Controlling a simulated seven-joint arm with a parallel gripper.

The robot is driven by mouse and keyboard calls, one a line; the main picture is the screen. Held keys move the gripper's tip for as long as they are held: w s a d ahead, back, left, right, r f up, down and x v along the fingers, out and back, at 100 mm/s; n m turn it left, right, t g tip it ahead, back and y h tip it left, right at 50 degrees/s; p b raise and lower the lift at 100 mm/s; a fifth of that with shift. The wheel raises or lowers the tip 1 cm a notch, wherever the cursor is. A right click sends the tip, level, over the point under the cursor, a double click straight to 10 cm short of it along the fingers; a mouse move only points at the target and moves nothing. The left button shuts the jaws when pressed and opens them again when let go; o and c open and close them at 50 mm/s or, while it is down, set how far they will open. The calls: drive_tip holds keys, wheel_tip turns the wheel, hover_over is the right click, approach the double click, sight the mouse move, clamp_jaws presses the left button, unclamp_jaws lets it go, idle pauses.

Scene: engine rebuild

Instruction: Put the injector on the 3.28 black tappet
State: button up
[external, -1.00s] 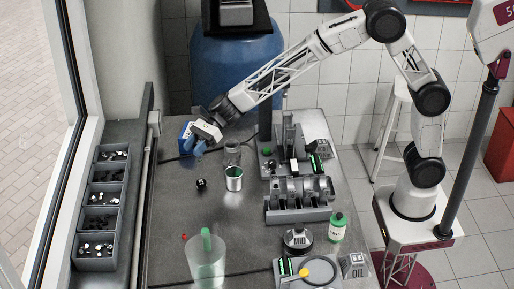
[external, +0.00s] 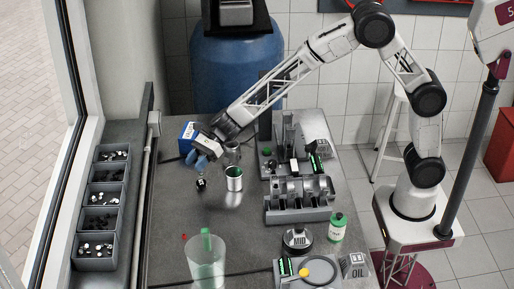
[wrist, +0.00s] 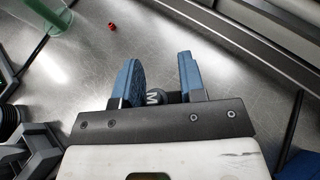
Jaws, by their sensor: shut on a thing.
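My gripper (external: 201,166) is at the left part of the bench with blue fingers pointing down. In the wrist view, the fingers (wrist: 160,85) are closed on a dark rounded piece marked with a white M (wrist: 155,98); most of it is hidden. In the external view a small black piece with white marks (external: 201,184) shows just below the fingertips; I cannot tell whether they are the same piece. Bins at left hold several small black and silver parts (external: 98,222). I cannot pick out the injector or the 3.28 black tappet with certainty.
A clear beaker (external: 206,268), a black MID cap (external: 298,240) and a green bottle (external: 337,228) stand nearer the front. A small red piece (external: 183,237) lies at left.

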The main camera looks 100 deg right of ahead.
drive_tip(key=shift+f, duration=1.55)
drive_tip(key=shift+f, duration=0.15)
drive_tip(key=o, duration=0.9)
drive_tip(key=shift+v, duration=3.85)
drive_tip(key=shift+a, duration=0.1)
